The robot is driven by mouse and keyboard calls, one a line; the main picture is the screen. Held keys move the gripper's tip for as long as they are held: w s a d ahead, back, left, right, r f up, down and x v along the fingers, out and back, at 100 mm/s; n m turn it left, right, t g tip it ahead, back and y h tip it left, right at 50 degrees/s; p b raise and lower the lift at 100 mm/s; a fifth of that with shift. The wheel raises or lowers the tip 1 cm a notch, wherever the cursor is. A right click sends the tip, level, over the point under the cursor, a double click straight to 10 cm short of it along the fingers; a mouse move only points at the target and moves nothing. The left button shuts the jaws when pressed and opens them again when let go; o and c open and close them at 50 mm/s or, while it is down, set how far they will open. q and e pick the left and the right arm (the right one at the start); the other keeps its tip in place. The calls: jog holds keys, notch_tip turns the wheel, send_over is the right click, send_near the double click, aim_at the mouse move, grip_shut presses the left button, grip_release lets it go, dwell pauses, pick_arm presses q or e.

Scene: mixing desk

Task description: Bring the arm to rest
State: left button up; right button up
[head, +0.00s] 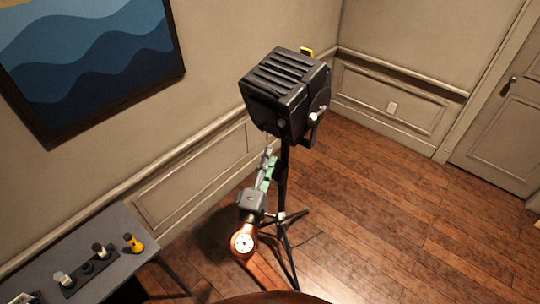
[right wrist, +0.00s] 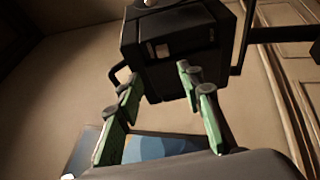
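My right arm reaches up from the bottom middle of the head view. Its right gripper (head: 267,170) is just below a black studio lamp (head: 284,90) on a tripod stand (head: 283,215). In the right wrist view, the right gripper (right wrist: 158,85) has its two green-padded fingers spread apart, with nothing between them. The lamp's black housing (right wrist: 180,45) shows beyond the fingertips; I cannot tell whether they touch it. My left gripper is in neither view.
A grey desk (head: 120,222) at the lower left holds a yellow-and-black item (head: 134,243) and a dark tray (head: 90,272) with small items. A framed wave picture (head: 95,60) hangs on the wall. Wooden floor on the right is clear up to a door (head: 505,110).

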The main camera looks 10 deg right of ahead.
dwell(0.3)
